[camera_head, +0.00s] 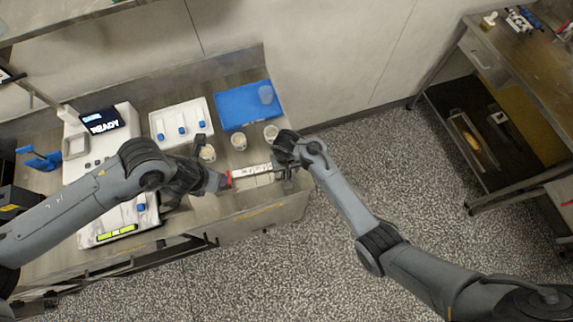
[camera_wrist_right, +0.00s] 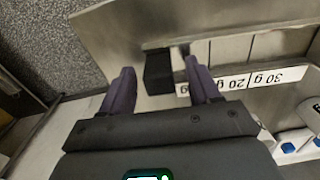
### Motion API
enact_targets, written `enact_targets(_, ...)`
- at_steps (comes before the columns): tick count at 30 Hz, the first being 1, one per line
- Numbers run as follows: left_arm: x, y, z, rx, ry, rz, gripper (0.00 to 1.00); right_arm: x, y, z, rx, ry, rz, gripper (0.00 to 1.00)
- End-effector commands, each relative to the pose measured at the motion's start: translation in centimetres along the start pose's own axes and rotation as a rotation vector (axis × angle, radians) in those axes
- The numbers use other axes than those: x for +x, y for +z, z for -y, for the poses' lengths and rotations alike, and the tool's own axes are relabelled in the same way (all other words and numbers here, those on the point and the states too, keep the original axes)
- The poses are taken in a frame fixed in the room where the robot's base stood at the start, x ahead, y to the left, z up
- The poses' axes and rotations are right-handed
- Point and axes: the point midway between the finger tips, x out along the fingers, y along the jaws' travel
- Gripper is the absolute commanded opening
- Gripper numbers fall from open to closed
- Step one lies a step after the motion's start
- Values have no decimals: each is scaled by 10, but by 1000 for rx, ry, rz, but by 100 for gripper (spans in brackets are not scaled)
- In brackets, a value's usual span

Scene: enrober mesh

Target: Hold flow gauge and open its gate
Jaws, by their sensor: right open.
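The flow gauge (camera_head: 252,174) is a long pale metal piece with a white scale strip and a red part at its left end. It lies between my two grippers over the front of the bench. My left gripper (camera_head: 218,182) is at the red end; its fingers are too small to tell whether they grip. My right gripper (camera_head: 285,163) is at the right end. In the right wrist view, its open fingers (camera_wrist_right: 160,80) stand either side of a small black block (camera_wrist_right: 158,73), beside the gauge's strip (camera_wrist_right: 245,79) marked 30 g and 20 g. I cannot tell whether they touch it.
Several small cups, one of them here (camera_head: 238,141), stand behind the gauge. A blue tray (camera_head: 236,106) and a white tray (camera_head: 165,112) with blue-topped items lie farther back. A scale reading READY (camera_head: 103,121) is at left. Open floor lies right of the bench, before a metal cart (camera_head: 530,85).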

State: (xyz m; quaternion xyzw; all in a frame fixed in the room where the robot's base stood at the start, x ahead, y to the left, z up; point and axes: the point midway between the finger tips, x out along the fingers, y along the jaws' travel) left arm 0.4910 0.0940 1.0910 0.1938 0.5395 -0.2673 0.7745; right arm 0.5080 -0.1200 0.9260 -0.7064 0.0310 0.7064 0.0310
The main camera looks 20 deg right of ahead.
Motion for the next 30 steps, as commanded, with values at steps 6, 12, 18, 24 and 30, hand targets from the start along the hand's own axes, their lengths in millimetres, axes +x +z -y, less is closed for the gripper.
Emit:
enact_targets(6, 0, 0, 0, 0, 0, 0, 43, 5, 0, -1, 1, 0, 0, 62)
enact_targets(12, 0, 0, 0, 0, 0, 0, 43, 5, 0, -1, 1, 0, 0, 60)
enact_targets(18, 0, 0, 0, 0, 0, 0, 43, 5, 0, 0, 1, 0, 0, 30)
enact_targets(24, 0, 0, 0, 0, 0, 0, 43, 5, 0, 0, 1, 0, 0, 0)
enact_targets(30, 0, 0, 0, 0, 0, 0, 30, 5, 0, 0, 1, 0, 0, 0)
